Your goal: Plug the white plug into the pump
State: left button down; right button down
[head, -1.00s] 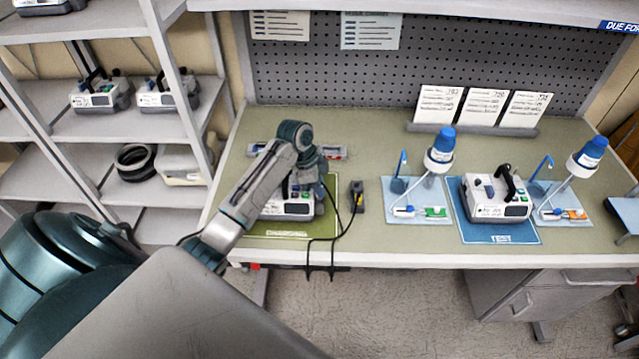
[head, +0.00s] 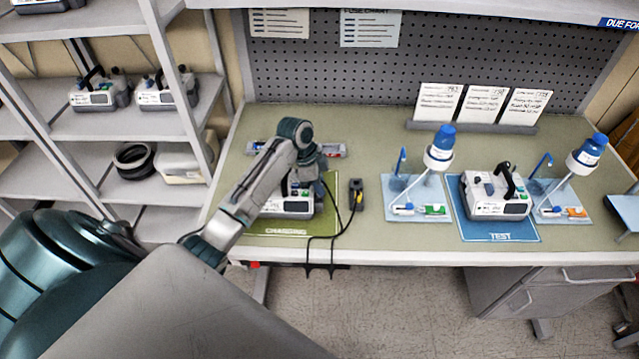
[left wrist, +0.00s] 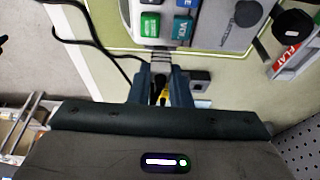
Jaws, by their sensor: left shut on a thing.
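The pump (head: 290,206), white with a dark base, sits on the green charging mat (head: 262,231), partly hidden by my left arm. In the left wrist view the pump (left wrist: 217,17) shows green and blue buttons at the top. My left gripper (head: 311,178) is at the pump's right side; its two fingers show in the left wrist view (left wrist: 160,70). They are shut on a small pale, ribbed piece, apparently the white plug (left wrist: 160,57), close to the pump's edge. Whether it touches or enters the pump cannot be told. My right gripper is not in view.
A black cable (head: 321,238) loops over the front edge beside the gripper. A small black-and-yellow box (head: 356,195) stands to the right. Another pump (head: 498,196) sits on the blue test mat (head: 497,231). Shelves (head: 100,125) stand at left.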

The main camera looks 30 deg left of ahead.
pick_arm(q)
jog(key=shift+f, duration=1.15)
dwell(1.0)
jog(key=c, duration=0.9)
grip_release()
jog(key=shift+o, duration=0.2)
jog(key=shift+r, duration=3.5)
